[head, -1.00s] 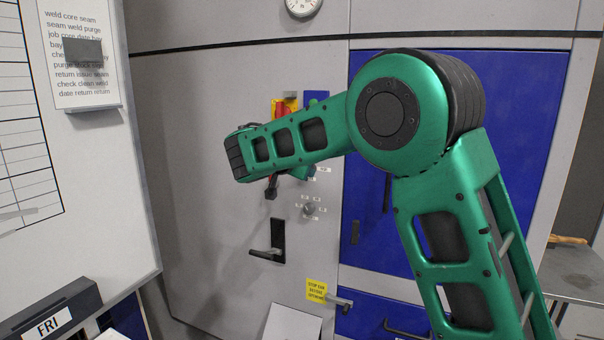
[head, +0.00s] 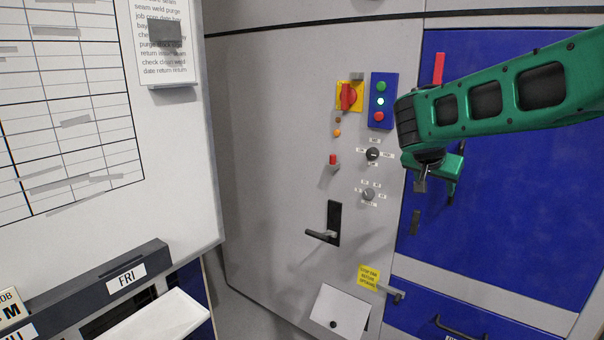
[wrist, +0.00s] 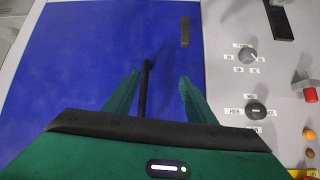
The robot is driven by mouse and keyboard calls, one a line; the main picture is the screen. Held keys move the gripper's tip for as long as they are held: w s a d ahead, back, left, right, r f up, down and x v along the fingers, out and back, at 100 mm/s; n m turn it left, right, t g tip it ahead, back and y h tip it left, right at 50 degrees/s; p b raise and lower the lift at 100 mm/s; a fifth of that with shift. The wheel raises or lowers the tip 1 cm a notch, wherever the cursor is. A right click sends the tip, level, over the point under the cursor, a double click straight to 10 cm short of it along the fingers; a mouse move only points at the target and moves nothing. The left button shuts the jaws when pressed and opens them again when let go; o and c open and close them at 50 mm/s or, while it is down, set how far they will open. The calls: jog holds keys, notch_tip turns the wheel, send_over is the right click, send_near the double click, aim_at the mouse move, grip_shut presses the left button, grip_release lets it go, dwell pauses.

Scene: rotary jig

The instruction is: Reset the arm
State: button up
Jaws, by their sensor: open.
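My green arm (head: 520,98) reaches in from the right in the head view, in front of the blue door (head: 500,230). My gripper (head: 436,185) hangs below its end, near the left edge of that door, and also shows in the wrist view (wrist: 158,85). Its two green fingers are apart. A black bar handle (wrist: 146,85) appears between them in the wrist view, on the blue door. I cannot tell how far it is from the fingers. Nothing is held.
A whiteboard (head: 190,160) stands at left. A red bar (head: 438,67) is above my arm.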

jog(key=s+d+f+g+y, duration=0.1)
jog(key=s+d+f+g, duration=0.15)
jog(key=s, duration=0.75)
jog(key=s+d+f+n+g+y, duration=0.1)
jog(key=s+d+f+y, duration=0.2)
jog(key=s, duration=0.7)
jog(key=s+d+f+g, duration=0.2)
jog(key=s+d+f, duration=0.15)
jog(key=s, duration=0.75)
jog(key=s+a+f+y, duration=0.1)
jog(key=s+a+f, duration=0.1)
jog(key=s, duration=0.4)
jog(key=s+a+f+n+g+y, duration=0.1)
jog(key=s+a+f, duration=0.1)
jog(key=s, duration=0.3)
jog(key=shift+s+a+f, duration=0.25)
jog(key=shift+s+a, duration=0.05)
jog(key=shift+s, duration=0.1)
jog(key=shift+g, duration=0.25)
jog(key=c, duration=0.4)
jog(key=shift+d, duration=0.1)
jog(key=shift+c, duration=0.4)
